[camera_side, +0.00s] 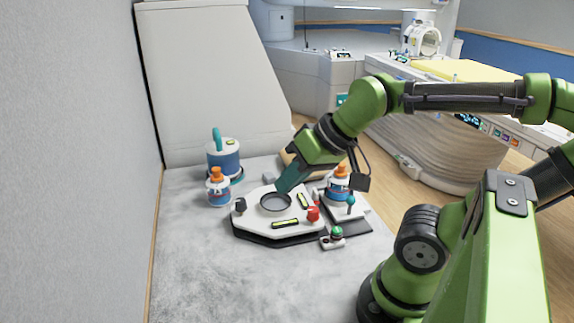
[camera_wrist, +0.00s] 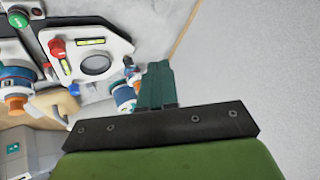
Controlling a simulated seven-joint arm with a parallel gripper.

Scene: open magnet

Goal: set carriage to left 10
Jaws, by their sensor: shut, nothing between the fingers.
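A white plate (camera_side: 262,226) with a dark round dish (camera_side: 275,202), two yellow level vials, a red knob (camera_side: 313,214) and a black knob (camera_side: 239,206) sits on the grey table. Beside it, a base carries a teal lever (camera_side: 350,204), with a green-topped knob (camera_side: 336,233) in front. I cannot tell which part is the carriage, and no scale is readable. My gripper (camera_side: 280,189) has its teal fingers shut and empty, over the plate's back edge in the side view. In the wrist view the fingers (camera_wrist: 158,72) show beside the plate (camera_wrist: 112,42); contact is unclear.
An orange-topped bottle (camera_side: 218,190) and a blue-and-white canister (camera_side: 223,158) with a teal handle stand at the back left. Another orange-topped bottle (camera_side: 341,185) stands right of the plate, partly behind my wrist. The front left of the table (camera_side: 200,265) is clear.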

